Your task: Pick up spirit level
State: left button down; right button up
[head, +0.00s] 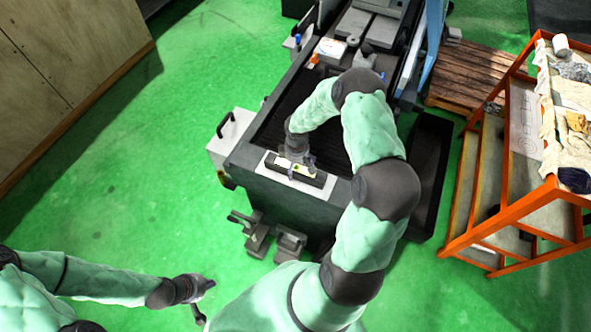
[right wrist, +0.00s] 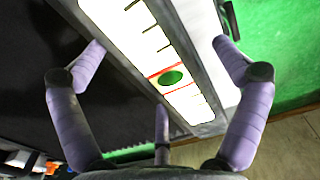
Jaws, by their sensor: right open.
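The spirit level (head: 312,178) is a dark bar with a pale top, lying on a white surface at the near end of the grinder. In the right wrist view the spirit level (right wrist: 150,45) runs diagonally, with a white scale face, black marks, red lines and a green spot. My right gripper (head: 297,163) is over the level and hides part of it. In the right wrist view its purple fingers (right wrist: 158,62) are spread on both sides of the level; I cannot tell whether they touch it. My left gripper (head: 202,300) is low at the left, away from the grinder; its opening is unclear.
The grinder (head: 240,155) has a grey body and a dark ribbed bed. Grey metal parts (head: 270,238) lie in front of it. An orange shelf rack (head: 500,230) with cloths stands at the right, near a wooden pallet (head: 470,75). Green floor (head: 130,190) is free at the left.

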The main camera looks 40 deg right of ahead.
jog(key=shift+f, duration=0.45)
jog(key=shift+r, duration=0.1)
jog(key=c, duration=1.8)
jog(key=shift+w+d+r, duration=0.1)
jog(key=shift+w+r, duration=0.05)
jog(key=shift+r, duration=0.35)
notch_tip(320, 180, up, 2)
jog(key=shift+r, duration=0.2)
jog(key=s+a+r, duration=0.1)
jog(key=s+r, duration=0.2)
jog(key=s, duration=0.1)
jog(key=s+a+r+b, duration=0.1)
jog(key=s+a+r, duration=0.1)
jog(key=s+r, duration=0.1)
jog(key=s+a+r, duration=0.2)
jog(key=s+r, duration=0.1)
jog(key=s, duration=0.3)
jog(key=shift+a+r, duration=0.25)
jog(key=shift+r, duration=0.05)
